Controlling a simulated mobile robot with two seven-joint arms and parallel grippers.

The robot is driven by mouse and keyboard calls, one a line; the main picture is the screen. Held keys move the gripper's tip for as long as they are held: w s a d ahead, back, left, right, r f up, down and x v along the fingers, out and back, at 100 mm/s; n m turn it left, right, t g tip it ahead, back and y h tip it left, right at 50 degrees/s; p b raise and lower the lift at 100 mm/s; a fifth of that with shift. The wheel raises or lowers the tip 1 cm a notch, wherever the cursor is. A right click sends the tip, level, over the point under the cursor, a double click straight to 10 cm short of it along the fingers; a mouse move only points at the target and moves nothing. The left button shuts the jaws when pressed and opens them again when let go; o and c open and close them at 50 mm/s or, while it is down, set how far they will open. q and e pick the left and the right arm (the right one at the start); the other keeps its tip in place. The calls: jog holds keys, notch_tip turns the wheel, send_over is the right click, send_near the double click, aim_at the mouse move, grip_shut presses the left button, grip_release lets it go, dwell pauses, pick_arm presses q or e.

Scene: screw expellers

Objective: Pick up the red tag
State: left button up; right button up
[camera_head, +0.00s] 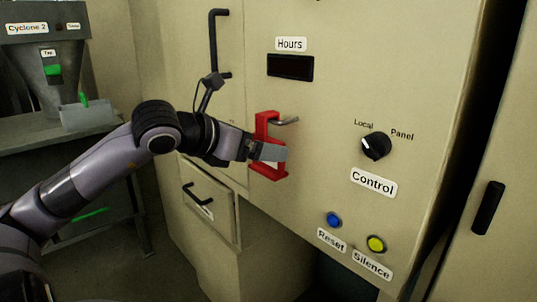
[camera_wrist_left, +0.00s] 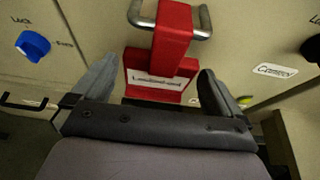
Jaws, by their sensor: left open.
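The red tag (camera_head: 267,125) hangs from a bent metal hook (camera_head: 287,121) on the front of the beige cabinet. In the left wrist view my left gripper (camera_wrist_left: 155,75) is open, with one finger on each side of the tag and gaps visible between. In the head view the gripper hides part of the tag. My right gripper is not in view.
The cabinet (camera_head: 330,25) carries a black Control knob (camera_head: 376,146), a blue Reset button (camera_head: 333,219) and a yellow Silence button (camera_head: 376,244). A black door handle (camera_head: 214,45) stands out above my arm. A drawer (camera_head: 212,215) is below. A grey machine (camera_head: 45,60) stands at left.

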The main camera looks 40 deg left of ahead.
pick_arm(q)
jog(key=shift+x, duration=0.85)
jog(key=c, duration=0.7)
jog(key=shift+r, duration=0.15)
